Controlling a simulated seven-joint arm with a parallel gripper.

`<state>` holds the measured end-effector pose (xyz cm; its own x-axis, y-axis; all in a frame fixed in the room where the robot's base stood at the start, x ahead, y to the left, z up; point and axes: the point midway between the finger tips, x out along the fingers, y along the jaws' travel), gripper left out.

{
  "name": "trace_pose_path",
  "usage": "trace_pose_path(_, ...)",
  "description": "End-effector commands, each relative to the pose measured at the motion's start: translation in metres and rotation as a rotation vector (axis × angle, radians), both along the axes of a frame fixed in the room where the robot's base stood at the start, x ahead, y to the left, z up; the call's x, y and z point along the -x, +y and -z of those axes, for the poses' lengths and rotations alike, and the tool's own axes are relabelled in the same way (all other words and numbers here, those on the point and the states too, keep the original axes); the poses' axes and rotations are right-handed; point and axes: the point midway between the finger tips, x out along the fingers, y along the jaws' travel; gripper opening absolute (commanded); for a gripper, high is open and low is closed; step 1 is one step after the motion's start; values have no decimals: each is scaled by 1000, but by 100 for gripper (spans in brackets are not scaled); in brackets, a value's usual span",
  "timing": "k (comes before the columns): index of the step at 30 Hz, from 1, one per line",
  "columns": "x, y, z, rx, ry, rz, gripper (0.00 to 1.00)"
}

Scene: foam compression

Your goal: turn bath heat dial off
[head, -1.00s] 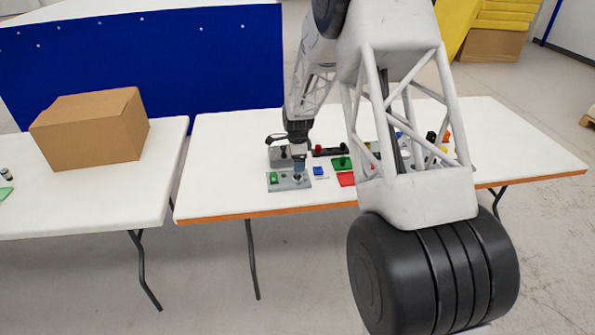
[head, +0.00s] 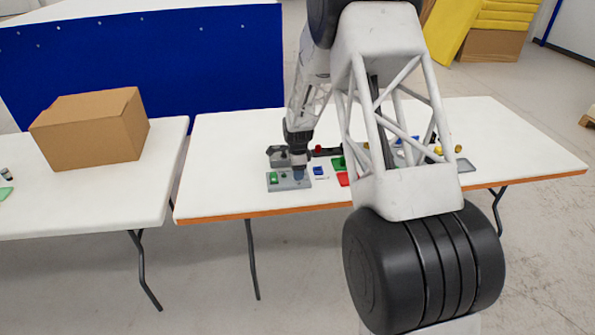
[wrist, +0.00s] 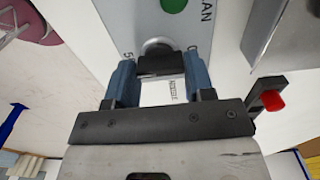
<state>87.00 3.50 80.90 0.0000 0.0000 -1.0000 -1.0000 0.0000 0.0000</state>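The bath heat dial (wrist: 158,47) is a round grey knob with a dark bar, on a grey panel (wrist: 118,14). In the head view my gripper (head: 299,172) is down over the right part of the grey panel (head: 277,186), hiding the dial.
A green button (wrist: 174,4) is on the same panel. A grey metal block (wrist: 278,38) stands right of the panel in the wrist view. In the head view, a blue piece (head: 318,170) and red piece (head: 343,180) lie to the right. The white table (head: 230,195) is clear in front.

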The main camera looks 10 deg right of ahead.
Motion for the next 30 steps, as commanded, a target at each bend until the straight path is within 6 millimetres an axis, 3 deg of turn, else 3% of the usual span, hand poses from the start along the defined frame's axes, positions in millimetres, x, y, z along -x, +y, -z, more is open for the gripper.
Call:
trace_pose_path(1,0,0,0,0,0,0,39)
trace_pose_path(4,0,0,0,0,0,0,25)
trace_pose_path(17,0,0,0,0,0,-65,25)
trace_pose_path(30,0,0,0,0,-1,-375,25)
